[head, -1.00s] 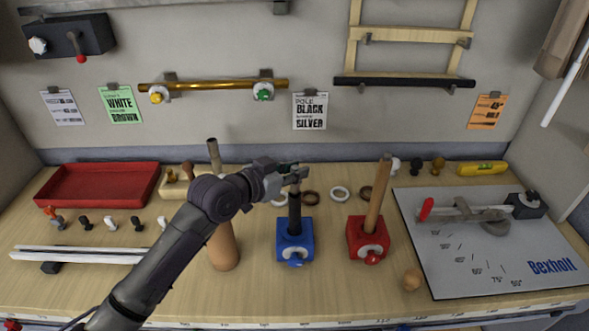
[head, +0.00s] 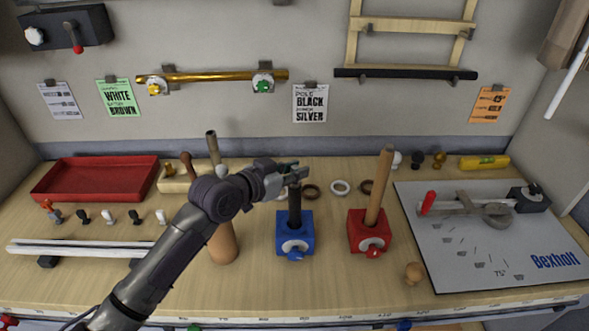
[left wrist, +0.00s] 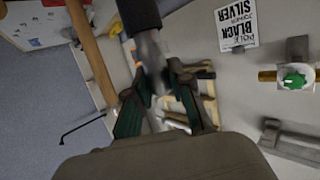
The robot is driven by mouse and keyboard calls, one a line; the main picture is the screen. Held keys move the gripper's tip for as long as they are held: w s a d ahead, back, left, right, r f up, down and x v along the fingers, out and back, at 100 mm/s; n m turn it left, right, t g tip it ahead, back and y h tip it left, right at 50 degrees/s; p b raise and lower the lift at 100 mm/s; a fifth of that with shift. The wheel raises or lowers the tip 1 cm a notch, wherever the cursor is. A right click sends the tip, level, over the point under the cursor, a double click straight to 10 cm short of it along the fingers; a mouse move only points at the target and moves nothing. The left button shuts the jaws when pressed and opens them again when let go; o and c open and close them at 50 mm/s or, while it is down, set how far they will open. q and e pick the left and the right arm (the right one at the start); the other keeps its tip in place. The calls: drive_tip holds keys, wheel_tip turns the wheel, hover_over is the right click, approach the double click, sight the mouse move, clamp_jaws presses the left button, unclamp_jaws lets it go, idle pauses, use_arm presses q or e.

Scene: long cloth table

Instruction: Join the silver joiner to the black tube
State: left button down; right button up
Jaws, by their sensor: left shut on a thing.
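The black tube (head: 295,207) stands upright in a blue clamp block (head: 294,240) at the middle of the table. My left gripper (head: 293,174) is right at the tube's upper end. In the left wrist view, its green-padded fingers (left wrist: 157,97) are shut on the silver joiner (left wrist: 150,52). The joiner lies in line with the end of the black tube (left wrist: 138,14) and appears to meet it. How far it goes into the tube cannot be told. The fingers partly hide the joiner. My right gripper is not in view.
A red clamp block (head: 370,231) holding a wooden pole (head: 379,188) stands just right. A brown cylinder (head: 223,243) stands left, behind my arm. Rings (head: 340,187) lie behind the blocks. A grey cutting board (head: 490,240) covers the right side; a red tray (head: 95,179) sits back left.

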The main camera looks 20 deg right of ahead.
use_arm(q)
drive_tip(key=shift+f+b, duration=0.35)
drive_tip(key=shift+f, duration=0.25)
drive_tip(key=c, duration=1)
unclamp_jaws()
drive_tip(key=shift+r, duration=0.1)
drive_tip(key=shift+o, duration=0.2)
drive_tip(key=v, duration=1.2)
drive_tip(key=shift+s, duration=0.1)
